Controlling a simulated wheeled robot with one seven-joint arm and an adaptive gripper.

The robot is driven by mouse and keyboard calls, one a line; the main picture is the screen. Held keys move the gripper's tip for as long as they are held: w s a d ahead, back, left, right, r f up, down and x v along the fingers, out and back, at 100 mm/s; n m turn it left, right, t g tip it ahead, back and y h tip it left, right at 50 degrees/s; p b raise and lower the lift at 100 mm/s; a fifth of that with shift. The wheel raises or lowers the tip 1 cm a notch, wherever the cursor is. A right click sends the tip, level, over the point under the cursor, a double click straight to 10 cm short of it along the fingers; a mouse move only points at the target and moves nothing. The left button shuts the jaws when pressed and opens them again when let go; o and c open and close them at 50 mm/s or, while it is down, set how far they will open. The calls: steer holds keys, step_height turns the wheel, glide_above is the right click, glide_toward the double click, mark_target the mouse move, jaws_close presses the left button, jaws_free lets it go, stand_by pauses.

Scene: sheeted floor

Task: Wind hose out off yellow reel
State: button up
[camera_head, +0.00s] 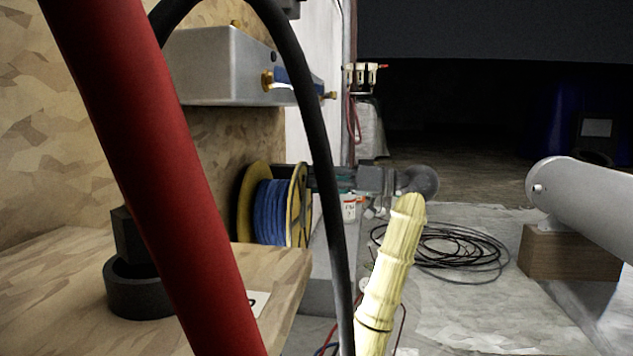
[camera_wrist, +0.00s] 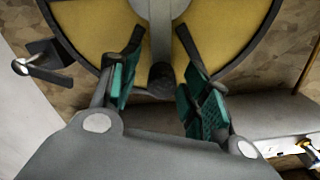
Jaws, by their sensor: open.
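The yellow reel (camera_head: 298,207) stands upright beside the wooden wall, with blue hose (camera_head: 270,210) wound between its flanges. My gripper (camera_head: 308,178) is at the right face of the reel. The wrist view shows the reel's yellow face (camera_wrist: 98,25) with a dark rim. A grey crank bar (camera_wrist: 160,28) crosses it, ending in a dark round knob (camera_wrist: 162,78). My gripper (camera_wrist: 159,42) is open, with its green-padded fingers on either side of the bar and knob. I cannot tell whether either finger touches them. The hose's loose end is not visible.
A grey metal box (camera_head: 225,65) with brass fittings is mounted above the reel. A red tube (camera_head: 160,190) and a black hose cross the near view. A pale ribbed post (camera_head: 392,270), coiled black cable (camera_head: 455,250) and wooden block (camera_head: 568,254) are right.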

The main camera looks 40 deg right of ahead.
steer(key=v, duration=1.1)
steer(key=shift+a+f, duration=0.1)
steer(key=shift+a, duration=0.05)
